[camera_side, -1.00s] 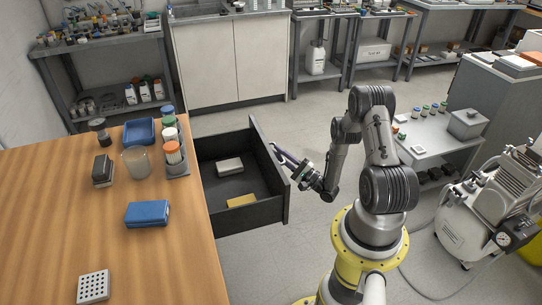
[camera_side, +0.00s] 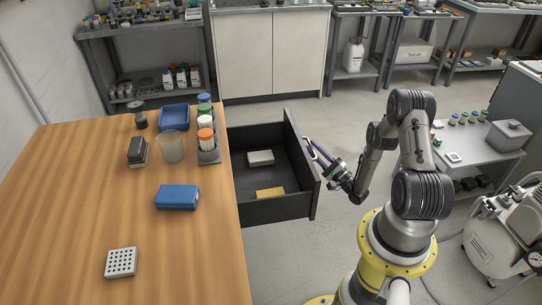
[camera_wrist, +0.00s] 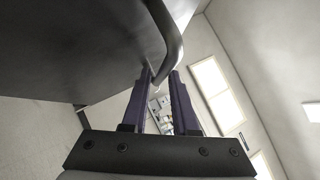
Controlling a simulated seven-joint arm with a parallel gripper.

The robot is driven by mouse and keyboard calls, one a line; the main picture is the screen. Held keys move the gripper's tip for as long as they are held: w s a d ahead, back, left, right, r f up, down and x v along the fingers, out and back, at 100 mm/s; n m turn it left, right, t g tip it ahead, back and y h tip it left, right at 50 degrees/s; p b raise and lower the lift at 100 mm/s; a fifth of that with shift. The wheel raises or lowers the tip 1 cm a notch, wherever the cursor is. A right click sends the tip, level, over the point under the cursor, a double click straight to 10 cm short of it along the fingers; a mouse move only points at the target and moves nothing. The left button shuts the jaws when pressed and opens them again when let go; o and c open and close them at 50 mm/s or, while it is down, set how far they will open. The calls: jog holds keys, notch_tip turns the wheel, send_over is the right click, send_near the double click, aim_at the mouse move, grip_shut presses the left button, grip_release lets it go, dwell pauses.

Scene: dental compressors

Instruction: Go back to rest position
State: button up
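My gripper (camera_side: 313,147) is at the outer side of the front panel of an open black drawer (camera_side: 302,172), right of the wooden table. In the wrist view my gripper's two purple fingers (camera_wrist: 161,76) stand apart. The curved drawer handle (camera_wrist: 172,40) passes at the fingertips and seems to lie between them; whether it touches either finger I cannot tell. The drawer holds a pale grey box (camera_side: 260,158) and a yellow block (camera_side: 270,192).
The wooden table (camera_side: 90,210) carries a blue box (camera_side: 177,197), a blue tray (camera_side: 174,117), a beaker (camera_side: 170,147), a rack of capped jars (camera_side: 208,155) and a white perforated block (camera_side: 121,262). A grey side bench (camera_side: 475,150) and a compressor (camera_side: 497,233) stand at right. Floor beyond the drawer is clear.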

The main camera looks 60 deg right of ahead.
jog(key=w+d+r+n+g+h, duration=0.1)
jog(key=w+d+r+n+h, duration=0.45)
jog(key=d+r, duration=0.3)
jog(key=w+d+r+n+g+h, duration=0.2)
jog(key=w+d+r+n+h, duration=0.3)
jog(key=d+r, duration=0.4)
jog(key=w+a+r+n+g+y, duration=0.25)
jog(key=w+a+r, duration=0.35)
jog(key=r, duration=0.3)
jog(key=w+a+r+n+g+y, duration=0.1)
jog(key=w+a+r+n+y, duration=0.15)
jog(key=w+a+r, duration=0.4)
jog(key=s+a+r+n+g+y, duration=0.15)
jog(key=s+a+r, duration=0.3)
jog(key=a, duration=0.55)
jog(key=s+a+r+n+g+y, duration=0.1)
jog(key=s+a+r+g+y, duration=0.25)
jog(key=s+a, duration=0.4)
jog(key=s+a+f+n+g+y, duration=0.1)
jog(key=s+a+f+n, duration=0.1)
jog(key=s+a, duration=0.4)
jog(key=s+a+f+n+g+y, duration=0.1)
jog(key=s+a, duration=0.5)
jog(key=s, duration=0.7)
jog(key=s+a+f+n+g+y, duration=0.2)
jog(key=s+a, duration=0.4)
jog(key=s, duration=0.4)
jog(key=shift+s+f+n+g, duration=0.35)
jog(key=shift+f+n+g, duration=0.05)
jog(key=shift+f+g, duration=0.4)
